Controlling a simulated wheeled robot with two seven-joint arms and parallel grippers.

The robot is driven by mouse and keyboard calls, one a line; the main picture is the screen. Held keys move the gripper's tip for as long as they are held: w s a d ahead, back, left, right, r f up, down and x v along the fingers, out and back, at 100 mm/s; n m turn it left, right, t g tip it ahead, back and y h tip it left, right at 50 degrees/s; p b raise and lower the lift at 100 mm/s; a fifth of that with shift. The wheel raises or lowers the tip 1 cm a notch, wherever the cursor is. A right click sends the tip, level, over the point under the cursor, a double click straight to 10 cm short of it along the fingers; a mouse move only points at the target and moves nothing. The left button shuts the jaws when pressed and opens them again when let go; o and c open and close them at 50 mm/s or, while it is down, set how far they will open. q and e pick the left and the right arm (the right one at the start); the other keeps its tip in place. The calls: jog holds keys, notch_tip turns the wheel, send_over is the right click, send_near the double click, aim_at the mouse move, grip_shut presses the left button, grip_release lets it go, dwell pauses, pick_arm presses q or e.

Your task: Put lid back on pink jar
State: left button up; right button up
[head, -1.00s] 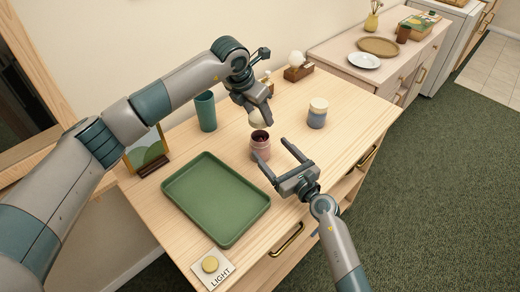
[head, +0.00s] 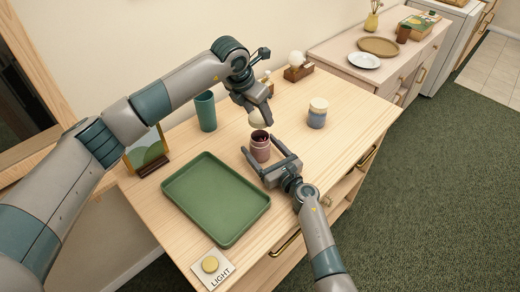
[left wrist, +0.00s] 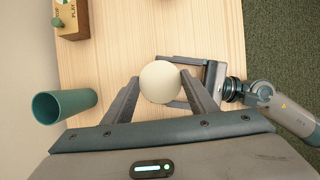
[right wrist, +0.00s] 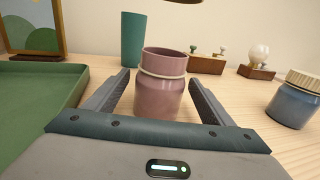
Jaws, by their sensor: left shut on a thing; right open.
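The pink jar (head: 260,147) stands upright and open on the wooden table, with dark contents showing. It also shows in the right wrist view (right wrist: 160,97). My left gripper (head: 262,118) is shut on a round cream lid (left wrist: 160,82), held above and slightly behind the jar in the head view. In the left wrist view the lid hides the jar. My right gripper (head: 268,160) is open, with one finger on each side of the jar; I cannot tell whether either finger touches it.
A green tray (head: 215,235) lies left of the jar. A teal cup (head: 205,111) and a framed picture (head: 147,151) stand behind. A blue jar with a cream lid (head: 317,113) stands to the right. A light switch plate (head: 211,266) is at the front.

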jog(key=shift+w+a, duration=0.1)
jog(key=shift+w, duration=0.05)
jog(key=c, duration=1.6)
pick_arm(q)
jog(key=shift+f, duration=2.5)
jog(key=shift+f, duration=0.85)
jog(key=shift+f, duration=0.6)
